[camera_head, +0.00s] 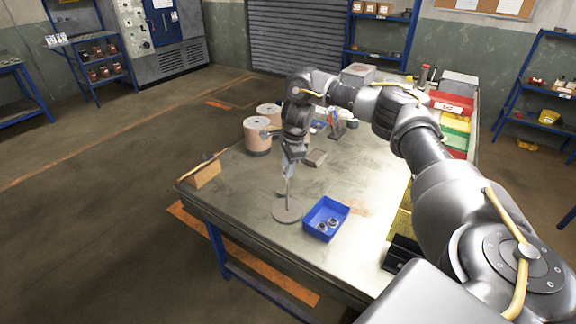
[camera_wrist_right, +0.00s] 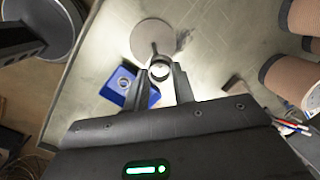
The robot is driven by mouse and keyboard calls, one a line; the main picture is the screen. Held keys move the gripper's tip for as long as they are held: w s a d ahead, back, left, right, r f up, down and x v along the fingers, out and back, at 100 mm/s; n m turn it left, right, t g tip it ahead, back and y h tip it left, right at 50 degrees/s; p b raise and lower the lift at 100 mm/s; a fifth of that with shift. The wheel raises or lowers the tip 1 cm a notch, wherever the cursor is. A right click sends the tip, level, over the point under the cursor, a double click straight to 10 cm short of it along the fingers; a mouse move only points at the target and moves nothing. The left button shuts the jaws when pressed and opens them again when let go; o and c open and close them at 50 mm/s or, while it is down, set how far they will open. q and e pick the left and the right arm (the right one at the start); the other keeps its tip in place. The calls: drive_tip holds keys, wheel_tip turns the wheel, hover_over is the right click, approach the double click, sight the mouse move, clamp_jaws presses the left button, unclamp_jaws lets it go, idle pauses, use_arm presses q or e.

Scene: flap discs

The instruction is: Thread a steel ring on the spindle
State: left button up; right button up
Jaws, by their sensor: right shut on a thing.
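The spindle is a thin upright rod (camera_head: 288,197) on a round grey base (camera_head: 281,213), standing near the table's front edge. The base also shows at the top of the right wrist view (camera_wrist_right: 143,34). My right gripper (camera_head: 287,179) points down at the rod's upper end. In the wrist view its fingers are shut on a small shiny steel ring (camera_wrist_right: 160,70), in line with the rod. I cannot tell whether the ring is around the rod's tip or just above it. A blue bin (camera_head: 342,209) beside the base holds more steel rings (camera_head: 328,223). My left gripper is not in view.
Copper-coloured spools (camera_head: 257,138) stand at the table's left back, and a small brown block (camera_head: 316,158) lies behind the spindle. Red, green and yellow bins (camera_head: 452,103) line the right side. The tabletop (camera_head: 235,190) left of the spindle is clear.

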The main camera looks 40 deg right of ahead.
drive_tip(key=shift+f+b, duration=0.65)
drive_tip(key=shift+f, duration=0.8)
drive_tip(key=shift+f, duration=0.1)
wheel_tip(320, 180, down, 7)
drive_tip(key=b, duration=0.4)
drive_tip(key=shift+f+b, duration=0.15)
drive_tip(key=shift+b, duration=0.2)
drive_tip(key=o, duration=0.6)
drive_tip(key=shift+f, duration=0.15)
drive_tip(key=o, duration=0.5)
drive_tip(key=shift+r, duration=0.25)
wheel_tip(320, 180, up, 10)
drive_tip(key=s, duration=0.1)
drive_tip(key=shift+s+d+r+p, duration=0.2)
drive_tip(key=shift+s+d+p, duration=0.05)
drive_tip(key=shift+s+p, duration=0.1)
